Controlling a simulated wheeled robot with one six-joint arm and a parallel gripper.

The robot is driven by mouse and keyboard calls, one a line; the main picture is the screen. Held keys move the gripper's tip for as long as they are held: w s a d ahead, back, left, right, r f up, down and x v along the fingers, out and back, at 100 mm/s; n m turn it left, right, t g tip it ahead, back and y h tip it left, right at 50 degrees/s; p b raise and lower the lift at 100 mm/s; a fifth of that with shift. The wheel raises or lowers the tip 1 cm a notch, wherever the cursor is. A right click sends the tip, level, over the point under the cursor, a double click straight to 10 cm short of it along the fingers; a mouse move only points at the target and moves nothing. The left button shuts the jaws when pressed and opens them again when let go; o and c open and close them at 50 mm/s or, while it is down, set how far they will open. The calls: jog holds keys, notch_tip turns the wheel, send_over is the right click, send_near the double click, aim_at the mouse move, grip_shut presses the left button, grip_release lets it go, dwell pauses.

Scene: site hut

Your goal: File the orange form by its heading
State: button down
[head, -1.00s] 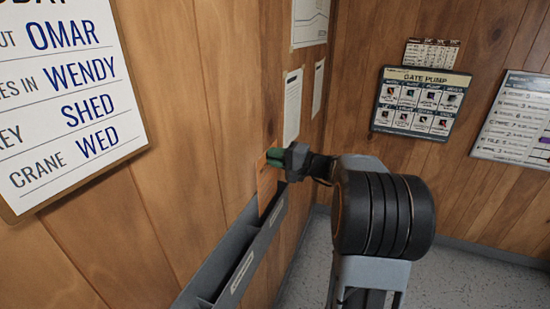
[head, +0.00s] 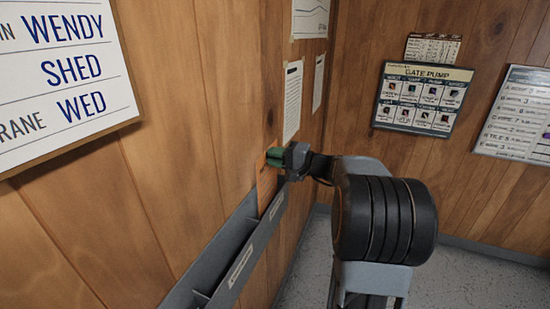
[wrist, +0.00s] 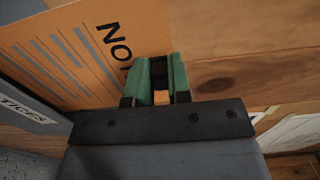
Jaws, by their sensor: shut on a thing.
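The orange form (head: 266,190) stands upright at the far end of the grey wall rack (head: 207,258), its lower edge hidden behind the rack's front. My gripper (head: 276,157), with green fingers, is shut on the form's upper edge. In the wrist view, the form (wrist: 50,50) shows grey text lines and a heading starting "NO"; my gripper (wrist: 160,72) covers the rest. I cannot tell how deep the form sits in the slot.
The rack's nearer slots look empty, and a pale label (head: 241,266) is on its front. A whiteboard (head: 60,80) hangs at the left. Papers (head: 293,100) hang above the rack. A Gate Pump board (head: 423,100) hangs on the right wall. Floor (head: 465,275) is clear at right.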

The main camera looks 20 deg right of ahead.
aim_at(267, 172)
jog(key=shift+f, duration=0.1)
jog(key=shift+f+b, duration=1.45)
jog(key=shift+b, duration=0.55)
jog(key=shift+f, duration=0.1)
jog(key=shift+f+b, duration=1.45)
jog(key=shift+b, duration=0.45)
jog(key=c, duration=1)
grip_release()
jog(key=b+v, duration=0.1)
jog(key=v, duration=1.3)
jog(key=shift+a, duration=0.1)
